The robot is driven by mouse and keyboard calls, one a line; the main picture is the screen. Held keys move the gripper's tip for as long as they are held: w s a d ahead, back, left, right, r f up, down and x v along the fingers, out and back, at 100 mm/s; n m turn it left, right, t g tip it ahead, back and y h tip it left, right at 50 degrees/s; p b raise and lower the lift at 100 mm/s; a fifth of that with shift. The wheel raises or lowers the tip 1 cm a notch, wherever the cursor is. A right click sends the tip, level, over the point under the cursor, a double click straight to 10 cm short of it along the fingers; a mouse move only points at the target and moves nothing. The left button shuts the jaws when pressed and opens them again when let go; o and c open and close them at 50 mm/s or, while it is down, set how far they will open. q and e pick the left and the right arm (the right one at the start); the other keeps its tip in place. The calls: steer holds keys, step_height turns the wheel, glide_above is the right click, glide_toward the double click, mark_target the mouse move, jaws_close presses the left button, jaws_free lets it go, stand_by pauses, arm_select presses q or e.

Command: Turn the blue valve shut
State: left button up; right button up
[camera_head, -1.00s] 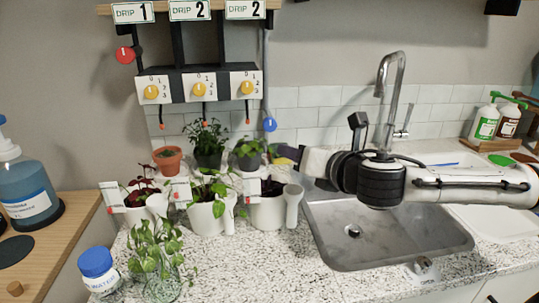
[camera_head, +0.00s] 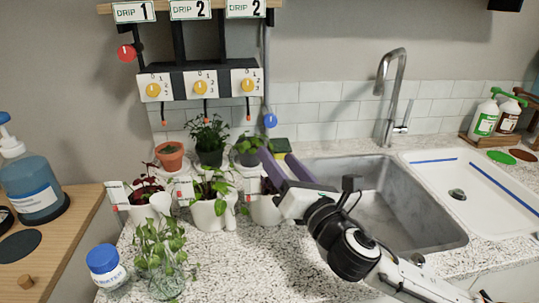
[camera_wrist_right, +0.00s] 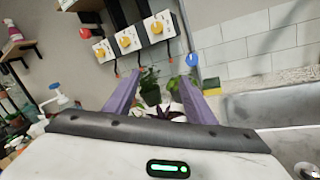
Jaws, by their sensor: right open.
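The blue valve (camera_head: 270,120) is a small round knob low on a grey pipe, in front of the tiled wall, right of the control panel. It also shows in the right wrist view (camera_wrist_right: 192,59), beyond the right fingertip. My right gripper (camera_head: 279,157) has two purple fingers spread apart with nothing between them. It is below the valve in the head view, over the back of the counter by the plants, and is not touching the valve. In the right wrist view the fingers (camera_wrist_right: 160,79) point toward the potted plants. My left gripper is not in view.
A panel with yellow dials (camera_head: 203,88) and a red valve (camera_head: 126,53) are left of the blue valve. Potted plants (camera_head: 209,140) crowd the counter. A yellow-and-dark sponge (camera_head: 281,147) lies near the fingers. The sink (camera_head: 400,205) and tap (camera_head: 391,90) are right.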

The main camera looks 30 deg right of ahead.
steer(key=shift+m+t+h, duration=0.3)
steer(key=shift+t+h, duration=0.4)
steer(key=shift+t, duration=0.1)
steer(key=shift+s+a+r+p, duration=0.25)
steer(key=shift+a+r, duration=0.25)
steer(key=shift+a, duration=0.3)
steer(key=shift+s+a+r+p, duration=0.1)
steer(key=shift+s+a+r, duration=0.2)
steer(key=shift+a+r, duration=0.35)
steer(key=shift+s+a+r+p, duration=0.2)
steer(key=shift+s+a+r, duration=0.15)
steer(key=shift+a, duration=0.55)
